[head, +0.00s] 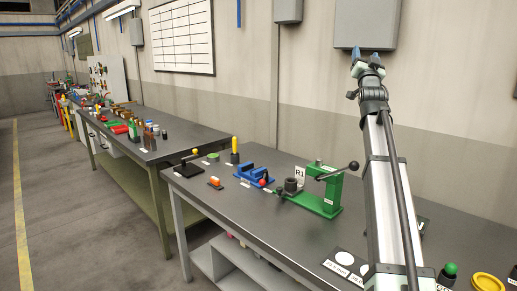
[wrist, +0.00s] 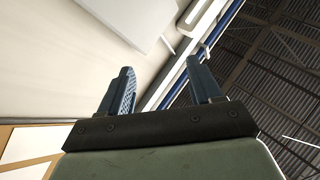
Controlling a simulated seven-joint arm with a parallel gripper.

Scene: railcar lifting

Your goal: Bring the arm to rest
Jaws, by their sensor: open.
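My gripper (head: 367,57) is raised high at the right of the head view, well above the workbench, with my arm stretched upward below it. In the wrist view my gripper (wrist: 160,86) shows two blue fingers standing apart with nothing between them. Past the fingers, the wrist view shows the wall, a white-edged panel and the roof structure. No object is near the fingertips there.
The near workbench (head: 215,205) carries a green press (head: 325,195), a blue vise (head: 254,175), an orange item (head: 215,183) and a yellow-topped post (head: 235,150). A grey wall box (head: 352,22) hangs behind my gripper. A second bench (head: 180,136) with several tools stands farther left.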

